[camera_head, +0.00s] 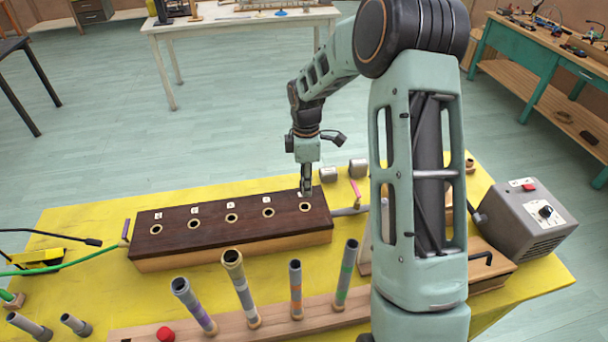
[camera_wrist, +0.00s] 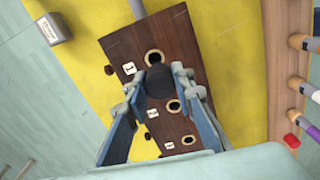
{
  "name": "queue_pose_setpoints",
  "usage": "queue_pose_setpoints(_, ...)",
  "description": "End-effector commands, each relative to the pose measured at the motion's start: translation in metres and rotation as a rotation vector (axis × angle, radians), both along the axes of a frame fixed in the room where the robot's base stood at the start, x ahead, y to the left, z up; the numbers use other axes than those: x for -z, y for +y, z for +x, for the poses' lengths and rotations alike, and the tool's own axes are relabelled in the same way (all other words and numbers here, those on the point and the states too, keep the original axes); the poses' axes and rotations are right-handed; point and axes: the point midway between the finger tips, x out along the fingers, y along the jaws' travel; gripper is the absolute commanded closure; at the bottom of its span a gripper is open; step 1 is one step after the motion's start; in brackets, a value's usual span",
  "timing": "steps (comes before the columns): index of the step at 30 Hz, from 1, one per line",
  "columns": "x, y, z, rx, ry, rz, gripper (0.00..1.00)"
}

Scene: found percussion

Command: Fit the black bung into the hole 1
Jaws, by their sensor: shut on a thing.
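The dark wooden box (camera_head: 222,222) lies on the yellow table and has a row of ringed holes in its top, with small white labels beside them. Hole 1 (camera_wrist: 153,57), by the label "1", is at the box's end; in the head view it is the rightmost hole (camera_head: 305,207). My gripper (camera_head: 306,190) points down just behind this hole. In the wrist view its fingers are shut on the round black bung (camera_wrist: 158,82), which is beside hole 1, on the side toward the neighbouring hole (camera_wrist: 174,106). The bung looks apart from hole 1; its height is unclear.
Several upright tubes (camera_head: 240,285) stand on a wooden rail in front of the box. A grey machine (camera_head: 527,222) stands at the right. Grey cylinders (camera_head: 328,174) lie behind the box. A red cap (camera_head: 165,334) is at the front left.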

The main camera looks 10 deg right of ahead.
Motion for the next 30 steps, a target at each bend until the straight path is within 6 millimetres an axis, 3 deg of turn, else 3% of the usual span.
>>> queue_pose_setpoints(6, -0.009, 0.0, 0.007, -0.105, 0.001, 0.003, 1.0)
queue_pose_setpoints(18, -0.01, 0.0, 0.007, -0.11, 0.002, 0.003, 1.0)
queue_pose_setpoints(30, 0.018, 0.0, 0.007, -0.109, 0.003, 0.003, 1.0)
